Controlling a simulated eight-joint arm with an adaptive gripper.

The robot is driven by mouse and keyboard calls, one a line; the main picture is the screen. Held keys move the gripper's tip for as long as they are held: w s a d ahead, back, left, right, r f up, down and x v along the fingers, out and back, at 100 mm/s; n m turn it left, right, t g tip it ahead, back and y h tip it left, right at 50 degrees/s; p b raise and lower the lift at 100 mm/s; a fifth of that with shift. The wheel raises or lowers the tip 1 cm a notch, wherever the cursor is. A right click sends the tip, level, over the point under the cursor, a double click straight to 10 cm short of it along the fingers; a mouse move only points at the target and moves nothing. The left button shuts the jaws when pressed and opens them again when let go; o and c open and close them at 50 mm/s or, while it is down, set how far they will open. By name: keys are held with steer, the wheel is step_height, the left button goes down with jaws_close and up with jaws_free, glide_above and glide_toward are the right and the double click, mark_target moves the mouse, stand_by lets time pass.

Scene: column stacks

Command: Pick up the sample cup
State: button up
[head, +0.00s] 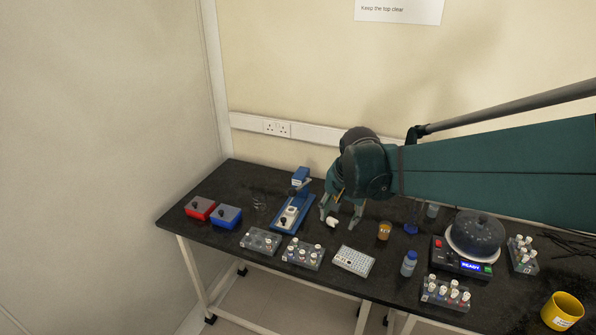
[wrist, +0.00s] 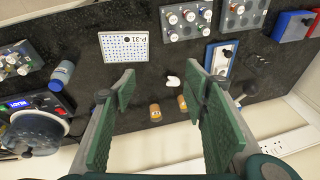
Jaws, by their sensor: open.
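An amber cup with a pale label (head: 384,230) stands on the black bench, right of my gripper (head: 340,214) in the head view. The wrist view shows two small amber containers: one (wrist: 155,112) between the fingers and another (wrist: 182,103) beside the right finger. I cannot tell for certain which is the sample cup. My gripper (wrist: 162,84) is open and empty, pointing down above the bench.
A blue device (head: 294,212) stands left of my gripper. Vial racks (head: 303,253), a white well plate (head: 353,260) and a blue-capped bottle (head: 409,263) stand in front. A centrifuge-like device (head: 474,236) is at right, a yellow mug (head: 562,311) at far right.

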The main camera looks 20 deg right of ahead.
steer(key=w+d+f+m+g+p, duration=0.1)
steer(key=w+d+f+m+p, duration=0.15)
steer(key=d, duration=0.35)
steer(key=w+d+f+m+g+p, duration=0.1)
steer(key=w+d+f+m, duration=0.15)
steer(key=d, duration=0.45)
steer(key=m+g+y+p, duration=0.1)
steer(key=m+p, duration=0.2)
steer(key=m, duration=0.2)
glide_above(384, 231)
steer(key=w+d, duration=0.1)
step_height(384, 231, down, 7)
steer(key=shift+w+d+r, duration=0.15)
steer(key=shift+w+r, duration=0.05)
steer(key=shift+f, duration=0.15)
steer(key=shift+f, duration=1.2)
steer(key=shift+d+f+b, duration=0.2)
steer(key=shift+f+b, duration=0.45)
steer(key=shift+f, duration=1.95)
steer(key=c, duration=1)
